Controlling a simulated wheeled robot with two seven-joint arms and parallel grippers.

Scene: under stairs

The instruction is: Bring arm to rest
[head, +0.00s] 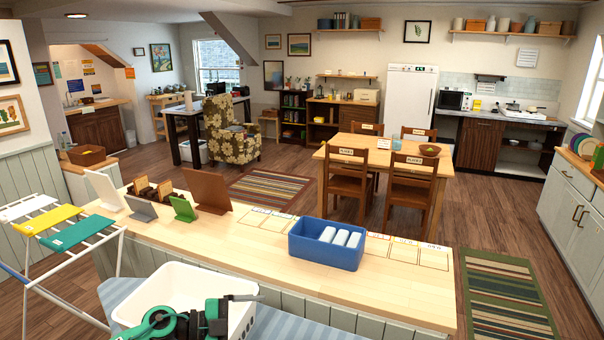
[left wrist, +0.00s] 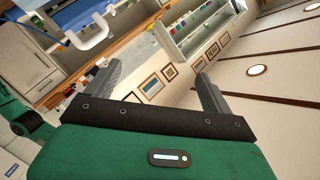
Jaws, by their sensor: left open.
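My left arm, green and black, is folded low at the bottom of the head view, in front of the white basket. My left gripper (head: 232,302) is small and partly hidden there. In the left wrist view my left gripper (left wrist: 157,75) is open, its two dark fingers spread wide with nothing between them. That view is tilted and looks across the room toward wall pictures and ceiling lamps. My right gripper does not show in either view.
The white basket (head: 180,284) stands close beside my left arm. A wooden counter (head: 400,295) runs ahead, bearing a blue bin (head: 326,253) with white items and several upright boards. A drying rack (head: 60,255) stands at the left. The floor beyond the counter is partly free.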

